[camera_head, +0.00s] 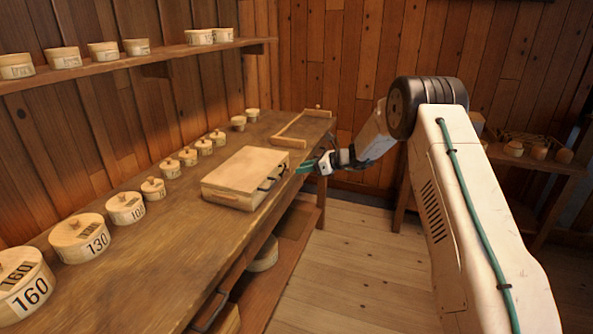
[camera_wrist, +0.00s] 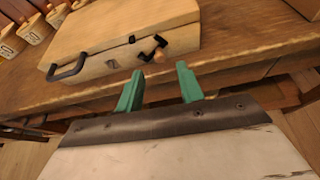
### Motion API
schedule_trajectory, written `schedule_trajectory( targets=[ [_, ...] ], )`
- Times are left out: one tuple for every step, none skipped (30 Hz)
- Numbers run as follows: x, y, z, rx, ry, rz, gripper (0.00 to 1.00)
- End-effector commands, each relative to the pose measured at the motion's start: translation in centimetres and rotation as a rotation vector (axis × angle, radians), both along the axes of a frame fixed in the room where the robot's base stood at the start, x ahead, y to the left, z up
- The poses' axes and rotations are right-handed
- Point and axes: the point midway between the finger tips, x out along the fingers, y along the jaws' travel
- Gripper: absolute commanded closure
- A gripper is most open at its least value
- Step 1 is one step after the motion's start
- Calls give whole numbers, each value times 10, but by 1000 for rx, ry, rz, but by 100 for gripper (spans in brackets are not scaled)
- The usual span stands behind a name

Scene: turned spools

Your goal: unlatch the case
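The case (camera_head: 247,172) is a pale wooden box, lying closed on the long workbench near its front edge. In the wrist view the case (camera_wrist: 120,38) shows its front side with a dark curved handle (camera_wrist: 68,68) on the left and a dark latch (camera_wrist: 153,48) on the right. A small metal fitting (camera_wrist: 131,39) sits at the lid seam. My gripper (camera_wrist: 160,80) has two green fingers, apart with nothing between them. It is in front of the latch, not touching it. In the head view my gripper (camera_head: 305,167) is beside the case's right end.
The workbench (camera_head: 150,262) holds a row of round lidded boxes (camera_head: 80,238) along its wall side. A wooden tray (camera_head: 303,128) lies at the far end. A wall shelf (camera_head: 130,60) carries several small tubs. A side table (camera_head: 530,158) stands at right.

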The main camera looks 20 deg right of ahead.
Motion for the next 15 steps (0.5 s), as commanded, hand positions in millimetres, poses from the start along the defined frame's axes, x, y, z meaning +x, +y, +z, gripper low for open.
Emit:
schedule_trajectory(
  targets=[
    [-4,-7,3,0,0,-2,63],
    [-6,-10,5,0,0,-2,63],
    [-9,-13,6,0,0,-2,63],
    [-10,-15,8,0,0,-1,63],
    [-11,-17,9,0,0,-1,63],
    [-13,-19,10,0,0,0,63],
    [-13,-20,10,0,0,0,63],
    [-14,-21,10,0,0,0,63],
    [-14,-21,10,0,0,0,63],
    [-14,-21,10,0,0,0,63],
    [-14,-21,10,1,1,0,63],
    [-14,-21,10,1,1,0,63],
    [-14,-21,10,1,1,0,63],
    [-14,-21,10,1,1,0,63],
    [-14,-21,10,1,1,0,63]
  ],
)
